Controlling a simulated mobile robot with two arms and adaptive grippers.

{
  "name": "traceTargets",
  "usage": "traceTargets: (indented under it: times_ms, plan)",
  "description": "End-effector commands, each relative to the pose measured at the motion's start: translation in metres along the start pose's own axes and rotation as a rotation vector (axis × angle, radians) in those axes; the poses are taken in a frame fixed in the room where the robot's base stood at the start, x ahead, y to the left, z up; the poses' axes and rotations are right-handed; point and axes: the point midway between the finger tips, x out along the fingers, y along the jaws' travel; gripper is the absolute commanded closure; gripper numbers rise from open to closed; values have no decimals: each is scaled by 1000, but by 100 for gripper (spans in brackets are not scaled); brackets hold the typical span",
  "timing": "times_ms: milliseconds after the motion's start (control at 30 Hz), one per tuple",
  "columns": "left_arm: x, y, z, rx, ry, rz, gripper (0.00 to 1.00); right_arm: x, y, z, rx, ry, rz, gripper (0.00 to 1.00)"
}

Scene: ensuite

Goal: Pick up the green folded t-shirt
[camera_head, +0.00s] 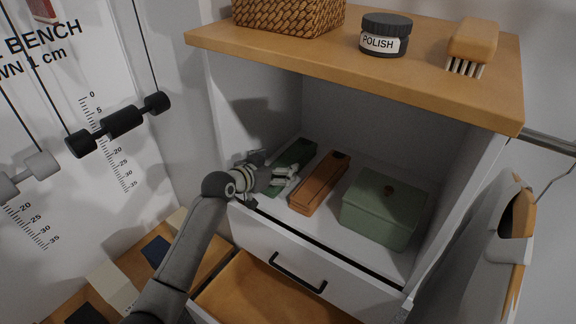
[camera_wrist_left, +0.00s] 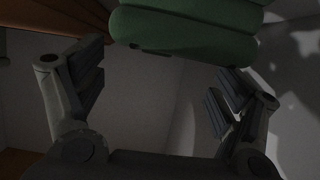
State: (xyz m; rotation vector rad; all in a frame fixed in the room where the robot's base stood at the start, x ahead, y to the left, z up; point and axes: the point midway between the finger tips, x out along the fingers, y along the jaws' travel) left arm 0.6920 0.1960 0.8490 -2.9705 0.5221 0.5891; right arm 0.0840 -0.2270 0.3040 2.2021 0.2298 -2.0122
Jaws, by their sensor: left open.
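The green folded t-shirt (camera_head: 297,153) lies in the open compartment of the white cabinet, near its left wall. My left gripper (camera_head: 283,176) is at the shirt's near end and hides part of it. In the left wrist view, the rounded green folds (camera_wrist_left: 188,35) fill the top middle, ahead of the open left gripper (camera_wrist_left: 160,85). The space between the fingers looks empty. I cannot tell whether a fingertip touches the shirt. My right gripper is not in view.
A green lidded box (camera_head: 383,209) stands further right. The wooden cabinet top (camera_head: 300,57) overhangs the compartment and carries a basket (camera_head: 289,15), a polish jar (camera_head: 385,35) and a brush (camera_head: 473,44). A drawer (camera_head: 262,292) below is open.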

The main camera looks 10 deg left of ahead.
Motion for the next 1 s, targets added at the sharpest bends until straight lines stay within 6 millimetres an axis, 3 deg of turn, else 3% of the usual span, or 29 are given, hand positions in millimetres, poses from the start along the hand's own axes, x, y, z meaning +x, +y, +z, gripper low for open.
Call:
traceTargets:
  times_ms: [100,300,667,1000]
  plan:
    - [16,-2,-2,-4,1,1,12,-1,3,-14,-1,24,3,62]
    - [38,-3,-2,-3,1,1,12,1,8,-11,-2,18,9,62]
    - [44,-3,-1,-1,0,0,12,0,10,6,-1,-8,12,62]
    - [44,-3,-1,-1,-1,0,55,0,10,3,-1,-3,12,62]
